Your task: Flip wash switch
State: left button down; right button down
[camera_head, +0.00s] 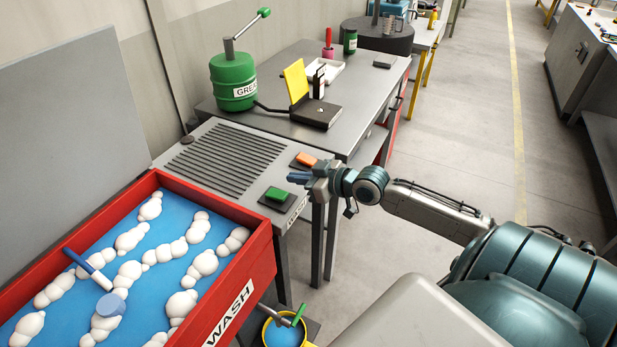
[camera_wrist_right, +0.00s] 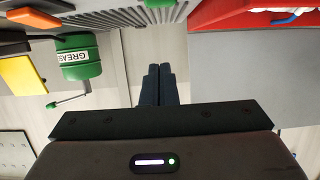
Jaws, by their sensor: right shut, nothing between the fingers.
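A green rocker switch (camera_head: 277,194) sits on a dark plate at the right edge of the grooved table. A partly legible label is on the table's edge below it. An orange rocker switch (camera_head: 305,159) sits on another dark plate behind it. My right gripper (camera_head: 290,178) is shut and empty, with its fingertips over the table edge, close to the green switch and between the two switches in the picture. Touching cannot be told. In the wrist view the shut fingers (camera_wrist_right: 158,84) show in the middle, with a green piece at the top edge. My left gripper is not in view.
A red tub marked WASH (camera_head: 262,262) with blue liquid and white foam stands at the left. A yellow bucket (camera_head: 268,334) is below it. A green grease drum (camera_head: 232,82) and a yellow-lidded box (camera_head: 316,112) stand on the table behind. The aisle floor at right is clear.

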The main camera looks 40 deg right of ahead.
jog(key=shift+r+p+v, duration=0.2)
jog(key=shift+p+v, duration=0.65)
jog(key=shift+v, duration=0.85)
jog(key=shift+a, duration=0.1)
